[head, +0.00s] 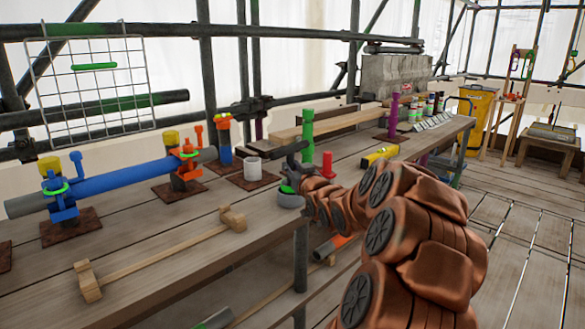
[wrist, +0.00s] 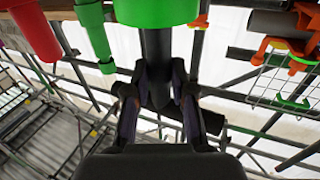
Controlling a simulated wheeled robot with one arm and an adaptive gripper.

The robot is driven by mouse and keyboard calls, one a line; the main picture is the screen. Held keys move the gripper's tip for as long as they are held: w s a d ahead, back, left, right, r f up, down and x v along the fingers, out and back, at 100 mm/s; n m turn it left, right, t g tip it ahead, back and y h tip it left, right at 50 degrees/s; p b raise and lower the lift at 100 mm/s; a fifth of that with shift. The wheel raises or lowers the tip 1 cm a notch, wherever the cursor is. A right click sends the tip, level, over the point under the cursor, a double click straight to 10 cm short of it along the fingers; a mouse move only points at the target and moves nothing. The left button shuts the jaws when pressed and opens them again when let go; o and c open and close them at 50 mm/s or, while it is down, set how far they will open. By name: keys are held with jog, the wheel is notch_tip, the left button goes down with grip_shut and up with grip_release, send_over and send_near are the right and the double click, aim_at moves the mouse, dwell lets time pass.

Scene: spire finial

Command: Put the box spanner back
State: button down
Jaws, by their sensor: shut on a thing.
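My gripper (wrist: 155,95) is shut on the dark shaft (wrist: 157,50) of what appears to be the box spanner. The wrist picture seems upside down, and a wide green part (wrist: 157,10) sits on the shaft at its top edge. In the head view my gripper (head: 293,160) is over the table's front edge, largely behind my arm. A green part (head: 287,189) shows just below it, at a round grey holder (head: 290,201). I cannot tell whether the spanner touches the holder.
A green post (head: 308,140) and a red cone (head: 327,165) stand close by. A white cup (head: 252,169) is to the left, and a yellow level (head: 380,156) to the right. A blue pipe (head: 125,178) with clamps and a wooden bar (head: 165,250) occupy the left side.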

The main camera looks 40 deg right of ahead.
dwell(0.3)
jog(key=c, duration=0.9)
grip_release()
jog(key=shift+o, duration=0.4)
jog(key=o, duration=0.5)
jog(key=shift+f+b, duration=0.4)
jog(key=shift+f, duration=0.25)
jog(key=shift+b+v, duration=1.15)
jog(key=shift+v, duration=3.35)
